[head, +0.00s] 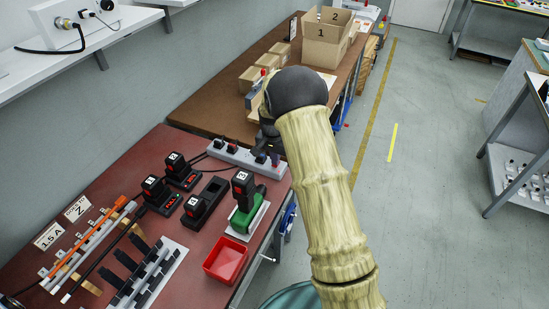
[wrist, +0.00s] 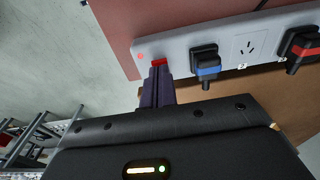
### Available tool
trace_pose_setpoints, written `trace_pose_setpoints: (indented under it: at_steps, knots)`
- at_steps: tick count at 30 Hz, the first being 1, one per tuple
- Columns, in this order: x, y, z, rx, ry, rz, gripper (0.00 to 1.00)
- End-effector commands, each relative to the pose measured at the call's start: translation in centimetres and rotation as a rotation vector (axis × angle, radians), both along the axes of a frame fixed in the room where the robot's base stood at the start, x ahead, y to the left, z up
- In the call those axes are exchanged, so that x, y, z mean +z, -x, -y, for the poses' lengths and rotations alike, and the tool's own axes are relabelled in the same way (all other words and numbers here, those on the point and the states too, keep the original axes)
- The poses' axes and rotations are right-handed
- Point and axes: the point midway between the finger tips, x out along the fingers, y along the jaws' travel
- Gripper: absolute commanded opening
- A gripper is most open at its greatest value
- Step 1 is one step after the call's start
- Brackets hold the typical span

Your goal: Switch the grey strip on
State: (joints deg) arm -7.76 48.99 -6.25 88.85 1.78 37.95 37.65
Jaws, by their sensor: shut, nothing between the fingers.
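The grey strip (wrist: 225,38) runs across the top of the wrist view. It carries a blue-banded plug (wrist: 206,66), an empty socket (wrist: 246,46) and a red-and-black plug (wrist: 303,45). A red switch (wrist: 159,61) is near its left end, beside a small red dot (wrist: 141,56). My gripper (wrist: 158,72) is shut and empty, its tips right at the switch and partly covering it. I cannot tell whether they touch it, or which way the switch is set. In the head view the strip (head: 243,157) lies at the red bench's far edge, partly hidden by my arm.
Black chargers (head: 160,195), a green-and-black tool (head: 245,207) and a red tray (head: 226,261) stand on the red bench (head: 130,165) near the strip. A brown table (head: 205,105) with cardboard boxes (head: 325,45) is beyond. Open floor (head: 430,200) lies right.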

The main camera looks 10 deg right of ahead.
Motion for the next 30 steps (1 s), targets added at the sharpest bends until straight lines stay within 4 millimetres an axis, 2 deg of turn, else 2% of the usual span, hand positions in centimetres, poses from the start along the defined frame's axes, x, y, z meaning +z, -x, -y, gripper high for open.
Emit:
trace_pose_setpoints:
  at_steps: [7,16,24,30]
  knots:
    - [1.4,-0.1,0.0,0.001,0.000,0.000,0.00]
    - [5.2,-0.4,0.3,0.000,-0.001,0.004,0.00]
    - [10.5,-1.0,0.5,0.002,-0.001,0.004,0.00]
    - [13.3,-1.2,0.8,0.003,0.000,0.001,0.00]
